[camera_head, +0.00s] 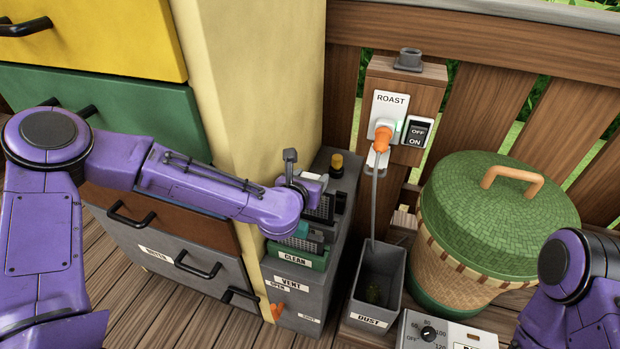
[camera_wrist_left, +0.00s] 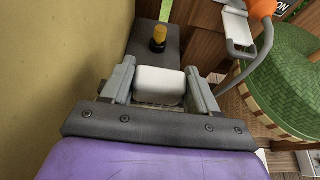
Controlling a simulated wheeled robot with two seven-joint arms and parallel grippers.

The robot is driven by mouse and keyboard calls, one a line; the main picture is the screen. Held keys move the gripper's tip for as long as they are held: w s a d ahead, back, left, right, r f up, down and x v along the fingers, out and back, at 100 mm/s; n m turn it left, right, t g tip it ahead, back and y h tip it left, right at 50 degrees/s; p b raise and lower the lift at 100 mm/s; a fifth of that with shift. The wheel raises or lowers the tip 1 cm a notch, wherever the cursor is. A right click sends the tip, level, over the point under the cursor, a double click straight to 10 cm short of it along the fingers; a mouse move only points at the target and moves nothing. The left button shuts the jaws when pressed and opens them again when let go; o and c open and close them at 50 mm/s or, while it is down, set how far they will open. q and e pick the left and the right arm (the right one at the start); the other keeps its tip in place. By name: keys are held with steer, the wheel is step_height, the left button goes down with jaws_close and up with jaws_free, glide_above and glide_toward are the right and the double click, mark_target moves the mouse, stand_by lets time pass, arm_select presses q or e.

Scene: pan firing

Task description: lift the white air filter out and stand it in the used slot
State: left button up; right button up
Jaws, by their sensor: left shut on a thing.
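The white air filter (camera_wrist_left: 160,84) is between the fingers of my left gripper (camera_wrist_left: 158,88), which is shut on it, in the left wrist view. In the head view my left gripper (camera_head: 304,185) is over the grey vent unit (camera_head: 338,228), and a dark mesh panel (camera_head: 322,209) shows below it. I cannot tell how far the filter's lower part sits in the unit. A second mesh panel with a teal top (camera_head: 302,236) stands in front, by the CLEAN label. No label reading used is visible. Only my right arm shows at the right edge; its gripper is out of view.
A yellow-topped black knob (camera_head: 337,165) stands on the unit's back. To the right are the grey DUST bin (camera_head: 376,285), a hanging grey cord (camera_head: 374,210) with an orange plug, and a green-lidded basket (camera_head: 500,205). A cream post (camera_head: 250,80) rises close on the left.

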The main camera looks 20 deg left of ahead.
arm_select(q)
steer(key=shift+f+b, duration=1.9)
steer(key=shift+f, duration=0.25)
steer(key=shift+r, duration=0.15)
steer(key=shift+r+p, duration=1.9)
steer(key=shift+r, duration=0.4)
steer(key=shift+f, duration=0.25)
steer(key=shift+f+b, duration=0.3)
steer(key=shift+b, duration=0.25)
steer(key=shift+f+b, duration=1.75)
steer(key=shift+f, duration=0.15)
steer(key=shift+r, duration=0.15)
